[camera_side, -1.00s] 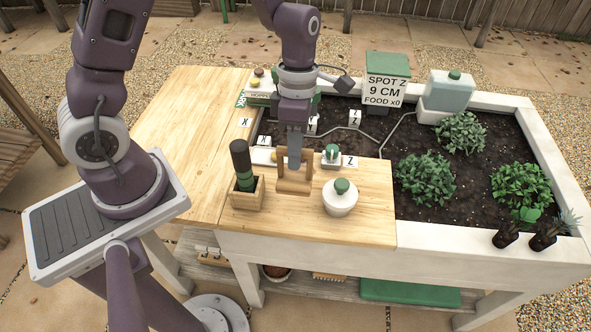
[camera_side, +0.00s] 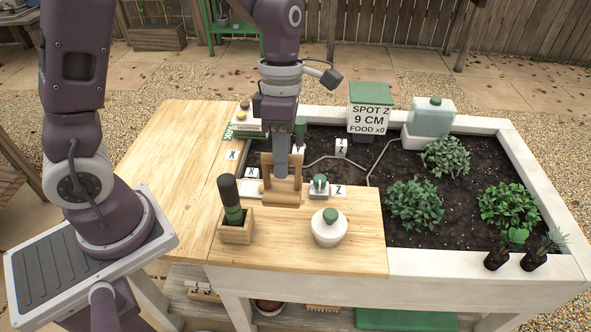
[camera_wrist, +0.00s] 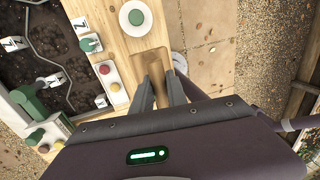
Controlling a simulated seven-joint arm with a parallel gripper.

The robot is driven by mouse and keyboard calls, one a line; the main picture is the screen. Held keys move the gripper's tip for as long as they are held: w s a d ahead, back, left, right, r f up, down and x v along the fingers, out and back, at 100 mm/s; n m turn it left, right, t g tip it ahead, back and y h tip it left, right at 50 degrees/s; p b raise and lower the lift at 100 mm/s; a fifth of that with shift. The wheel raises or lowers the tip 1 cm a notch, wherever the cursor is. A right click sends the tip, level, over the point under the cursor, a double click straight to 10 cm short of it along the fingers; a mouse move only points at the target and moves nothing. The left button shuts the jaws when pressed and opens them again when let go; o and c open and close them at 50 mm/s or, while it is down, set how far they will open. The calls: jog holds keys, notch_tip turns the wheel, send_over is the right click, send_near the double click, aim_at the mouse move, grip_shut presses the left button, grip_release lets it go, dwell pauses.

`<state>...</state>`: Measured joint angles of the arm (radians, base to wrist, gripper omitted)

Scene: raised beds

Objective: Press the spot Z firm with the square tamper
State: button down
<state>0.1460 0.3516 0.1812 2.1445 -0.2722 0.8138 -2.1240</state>
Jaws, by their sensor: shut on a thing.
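My gripper (camera_side: 281,176) points down over the wooden bench top, shut on a wooden piece (camera_side: 283,197) with a thick bar, which I take to be the square tamper. In the wrist view the fingers (camera_wrist: 161,92) close around light wood; the tamper's square face cannot be made out. A white Z marker (camera_side: 341,147) stands in the dark soil (camera_side: 375,160), behind and to the right of my gripper. A sign (camera_side: 370,118) reads "SPOT Z 9 CM FOOD x0".
A dark-handled tool (camera_side: 230,198) stands in a wooden box (camera_side: 236,230). A white pot with green knob (camera_side: 329,228) stands in front. A small green-topped unit (camera_side: 319,184) beside a Z label is right of the tamper. Plants (camera_side: 414,203) and a grey-blue tank (camera_side: 431,117) lie farther right.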

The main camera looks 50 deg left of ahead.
jog(key=shift+w+r+m, duration=0.35)
jog(key=shift+w+m, duration=0.05)
jog(key=w+a+n+t+y, duration=0.1)
jog(key=w+a+n, duration=0.3)
jog(key=w+n, duration=0.6)
jog(key=w+a+n+t, duration=0.1)
jog(key=w+a+n, duration=0.3)
jog(key=w+n, duration=0.55)
jog(key=w+a+n+t+y, duration=0.1)
jog(key=w+a+n+t, duration=0.15)
jog(key=w+n, duration=0.75)
notch_tip(320, 180, down, 20)
jog(key=s+n, duration=0.1)
jog(key=s, duration=0.1)
jog(key=shift+a+r+g, duration=0.15)
jog(key=shift+a+g, duration=0.2)
jog(key=shift+a, duration=0.05)
jog(key=shift+s+f, duration=0.1)
jog(key=shift+f, duration=0.6)
jog(key=shift+s+f, duration=0.1)
jog(key=shift+f, duration=0.15)
notch_tip(320, 180, up, 6)
